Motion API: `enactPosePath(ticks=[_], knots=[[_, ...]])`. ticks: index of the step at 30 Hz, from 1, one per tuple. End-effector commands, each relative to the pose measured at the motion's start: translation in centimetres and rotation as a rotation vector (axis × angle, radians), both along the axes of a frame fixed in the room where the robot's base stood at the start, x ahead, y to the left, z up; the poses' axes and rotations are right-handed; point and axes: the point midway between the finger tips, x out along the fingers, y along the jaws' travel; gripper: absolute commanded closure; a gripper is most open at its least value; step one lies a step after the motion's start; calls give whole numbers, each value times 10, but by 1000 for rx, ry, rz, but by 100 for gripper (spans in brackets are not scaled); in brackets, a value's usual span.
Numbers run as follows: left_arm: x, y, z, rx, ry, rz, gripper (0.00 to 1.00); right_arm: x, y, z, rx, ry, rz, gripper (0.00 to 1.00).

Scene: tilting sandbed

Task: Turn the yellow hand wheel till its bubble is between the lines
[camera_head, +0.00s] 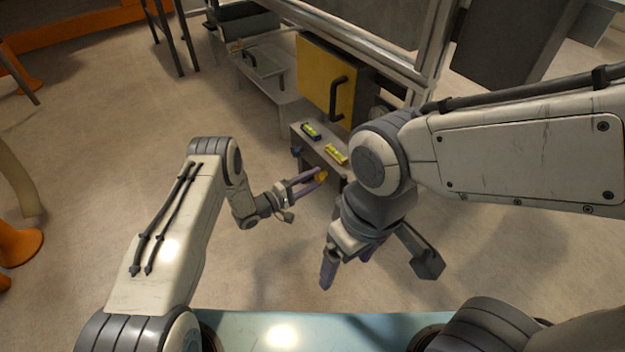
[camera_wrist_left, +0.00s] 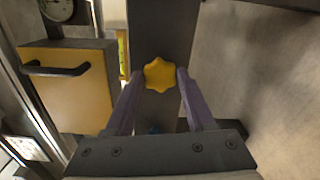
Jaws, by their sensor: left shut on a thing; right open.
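The yellow hand wheel (camera_head: 321,175) is a small lobed knob on the front of a grey stand. In the left wrist view the wheel (camera_wrist_left: 159,74) sits between the purple fingers of my left gripper (camera_wrist_left: 158,82), which is shut on it. In the head view my left gripper (camera_head: 312,181) reaches it from the left. A yellow level vial (camera_head: 336,154) lies on the stand's top; its bubble is too small to read against the lines. A dark level vial (camera_head: 311,131) lies farther back. My right gripper (camera_head: 346,268) is open and empty, lower and nearer.
A yellow cabinet door (camera_head: 326,82) with a black handle stands behind the stand. A low grey bench (camera_head: 277,92) is to its left. A round gauge (camera_wrist_left: 58,8) shows in the left wrist view.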

Motion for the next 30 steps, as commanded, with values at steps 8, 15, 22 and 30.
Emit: enactPosePath(ticks=[8,15,22,30], knots=[[-1,1,-1,-6,13,0,100,0,0,0,0,0,0,16],[-1,0,-1,-5,12,0,26,0,0,0,0,0,0,16],[0,0,-1,-6,9,0,16,0,0,0,0,0,0,16],[-7,13,2,-6,12,5,16,0,0,9,0,0,0,16]])
